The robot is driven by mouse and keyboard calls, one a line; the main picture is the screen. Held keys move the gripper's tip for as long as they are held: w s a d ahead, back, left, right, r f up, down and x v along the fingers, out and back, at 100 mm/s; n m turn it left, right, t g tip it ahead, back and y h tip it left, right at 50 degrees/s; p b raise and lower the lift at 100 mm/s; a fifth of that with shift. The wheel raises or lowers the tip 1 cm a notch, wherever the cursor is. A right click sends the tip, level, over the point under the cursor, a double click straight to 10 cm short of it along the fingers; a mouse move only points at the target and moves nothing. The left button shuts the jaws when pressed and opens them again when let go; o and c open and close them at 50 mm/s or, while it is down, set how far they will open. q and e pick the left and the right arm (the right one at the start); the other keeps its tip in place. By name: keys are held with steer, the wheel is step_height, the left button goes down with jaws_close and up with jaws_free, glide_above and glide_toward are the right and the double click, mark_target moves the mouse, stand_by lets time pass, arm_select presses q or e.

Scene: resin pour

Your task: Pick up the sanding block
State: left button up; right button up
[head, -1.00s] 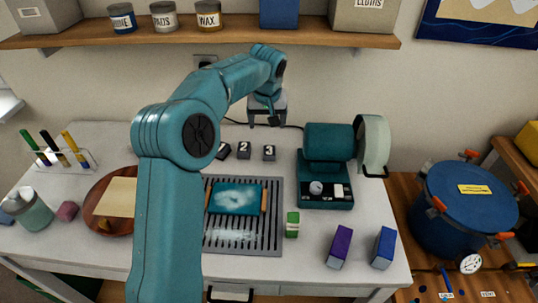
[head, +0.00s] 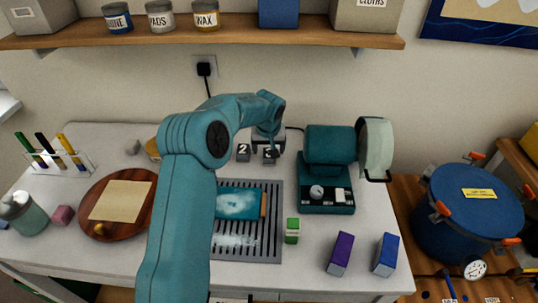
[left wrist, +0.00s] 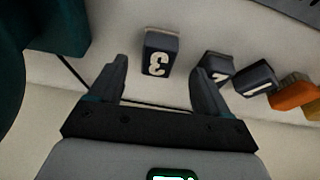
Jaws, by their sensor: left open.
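My left gripper (head: 268,146) is at the back of the bench, over a dark block marked 3 (head: 270,158). In the left wrist view my open left gripper (left wrist: 160,80) has block 3 (left wrist: 157,52) between and just beyond its fingertips, apart from both. A dark block marked 2 (head: 243,152) stands to its left; two dark blocks, one (left wrist: 216,66) and another (left wrist: 255,78), show at right in the wrist view. No block is labelled as a sanding block, so I cannot tell which it is. My right gripper is out of view.
A teal machine (head: 328,150) with a pale round guard stands right of the gripper. A slotted grey mat (head: 262,240) bears a teal panel. A green block (head: 292,230), purple box (head: 340,253) and blue box (head: 386,254) stand at front right. A shelf (head: 200,39) hangs above.

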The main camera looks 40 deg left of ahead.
mark_target(269, 156)
arm_select(q)
steer(key=p+x, duration=0.1)
steer(key=x, duration=0.3)
steer(key=shift+f, duration=0.15)
steer(key=shift+w, duration=0.15)
steer(key=c, duration=1.1)
